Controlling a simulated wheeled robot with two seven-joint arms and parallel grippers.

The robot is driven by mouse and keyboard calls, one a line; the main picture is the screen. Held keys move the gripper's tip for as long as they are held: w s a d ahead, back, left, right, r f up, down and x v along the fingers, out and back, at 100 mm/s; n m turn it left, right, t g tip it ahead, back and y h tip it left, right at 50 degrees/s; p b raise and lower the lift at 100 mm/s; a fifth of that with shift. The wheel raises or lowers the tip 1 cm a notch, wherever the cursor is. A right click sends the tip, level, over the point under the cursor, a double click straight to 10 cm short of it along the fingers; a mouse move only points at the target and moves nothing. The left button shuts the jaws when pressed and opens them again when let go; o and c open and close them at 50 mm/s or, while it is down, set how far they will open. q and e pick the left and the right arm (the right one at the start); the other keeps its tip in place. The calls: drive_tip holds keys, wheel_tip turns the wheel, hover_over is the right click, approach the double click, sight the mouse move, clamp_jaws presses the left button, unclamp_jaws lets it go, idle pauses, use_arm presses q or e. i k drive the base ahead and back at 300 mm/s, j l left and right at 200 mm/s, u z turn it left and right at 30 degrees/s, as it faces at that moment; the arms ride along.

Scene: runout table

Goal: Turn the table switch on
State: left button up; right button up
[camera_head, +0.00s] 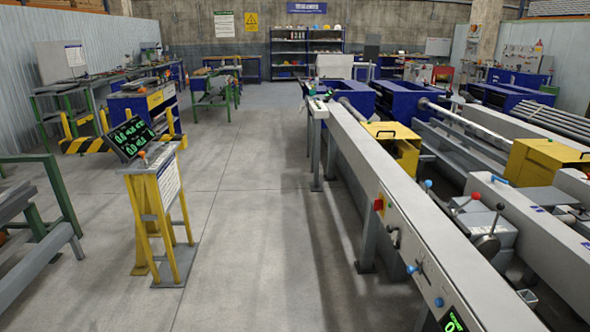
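The long grey runout table (375,160) runs from the lower right toward the back middle. Its near side face carries several controls. There is a red button on a yellow plate (379,204), a small dark switch-like control (394,237), and a lever with a blue knob (412,269). Another blue knob (439,302) and a green-lit display (454,321) are lower right. I cannot tell which control is the table switch, or whether it is on. Neither of my grippers is in view.
A yellow stand (155,215) with a lit green display (132,137) stands left of the aisle. A green-framed bench (30,215) is at the far left. The grey floor (265,220) between stand and table is clear. Blue and yellow machinery fills the right.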

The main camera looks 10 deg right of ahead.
sight(378, 204)
drive_tip(key=i, duration=0.75)
drive_tip(key=i+z, duration=0.1)
drive_tip(key=i, duration=0.65)
drive_tip(key=i+j+z, duration=0.1)
drive_tip(key=i, duration=0.6)
